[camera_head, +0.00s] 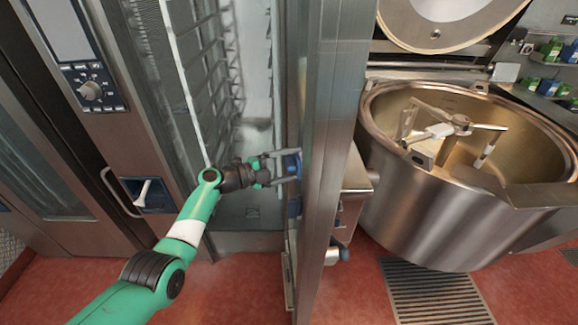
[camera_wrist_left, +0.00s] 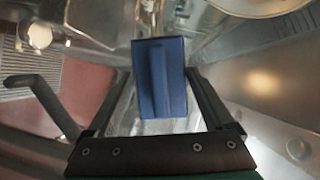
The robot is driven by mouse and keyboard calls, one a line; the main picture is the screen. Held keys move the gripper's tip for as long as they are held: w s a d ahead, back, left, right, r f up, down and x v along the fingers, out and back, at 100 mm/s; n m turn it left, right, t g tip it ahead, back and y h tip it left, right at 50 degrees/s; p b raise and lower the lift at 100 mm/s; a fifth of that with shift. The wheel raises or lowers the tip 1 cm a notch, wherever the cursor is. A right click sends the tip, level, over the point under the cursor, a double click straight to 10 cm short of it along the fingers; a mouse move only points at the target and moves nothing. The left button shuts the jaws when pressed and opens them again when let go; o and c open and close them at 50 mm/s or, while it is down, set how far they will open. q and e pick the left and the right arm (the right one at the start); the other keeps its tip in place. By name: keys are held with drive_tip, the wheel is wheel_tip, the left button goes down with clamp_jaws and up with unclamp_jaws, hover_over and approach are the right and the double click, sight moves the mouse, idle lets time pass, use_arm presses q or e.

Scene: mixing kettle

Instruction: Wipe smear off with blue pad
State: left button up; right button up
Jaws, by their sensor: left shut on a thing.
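The blue pad (camera_head: 291,165) is in the jaws of my left gripper (camera_head: 284,166), in front of the steel door edge beside the open oven cabinet. In the left wrist view the blue pad (camera_wrist_left: 160,78) sits between the two dark fingers, with a raised ridge along its middle facing the camera. My left gripper is shut on it. I cannot tell whether the pad touches the steel behind it. I cannot make out the smear in either view. My right gripper is not in view.
A steel door (camera_head: 334,110) stands upright just right of the gripper. The open cabinet (camera_head: 252,105) with wire racks is behind my left arm. The large mixing kettle (camera_head: 440,215) with its raised lid (camera_head: 440,20) stands to the right. A floor grate (camera_head: 435,292) lies below it.

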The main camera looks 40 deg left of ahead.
sight(297, 172)
use_arm(q)
drive_tip(key=shift+w+d, duration=0.15)
drive_tip(key=shift+d, duration=0.05)
drive_tip(key=shift+d+r, duration=0.1)
drive_tip(key=shift+r, duration=0.05)
drive_tip(key=s+d+p, duration=0.1)
drive_tip(key=p, duration=0.1)
drive_tip(key=shift+s+d+r+p, duration=0.1)
drive_tip(key=shift+s+d+p, duration=0.2)
drive_tip(key=shift+s+p, duration=0.05)
drive_tip(key=shift+s+d, duration=0.25)
drive_tip(key=shift+s+d+f+p, duration=0.2)
drive_tip(key=shift+p, duration=0.1)
